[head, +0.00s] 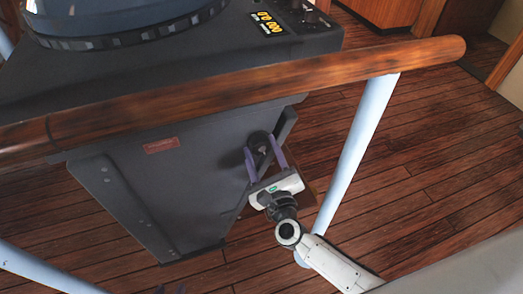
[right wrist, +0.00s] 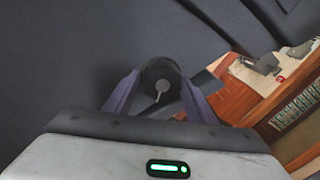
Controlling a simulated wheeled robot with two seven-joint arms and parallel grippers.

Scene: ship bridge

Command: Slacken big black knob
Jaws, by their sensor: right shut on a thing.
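The big black knob (head: 260,141) sits on the side of the dark console (head: 190,185), below the wooden rail. It also shows in the right wrist view (right wrist: 161,72), round, with a pale pointer-like mark on its face. My right gripper (head: 262,152) has its two purple fingers on either side of the knob and is shut on it; the fingers also flank it in the right wrist view (right wrist: 160,88).
A thick wooden handrail (head: 330,75) crosses in front of the console, above my right gripper. The plank floor (head: 440,140) to the right is clear.

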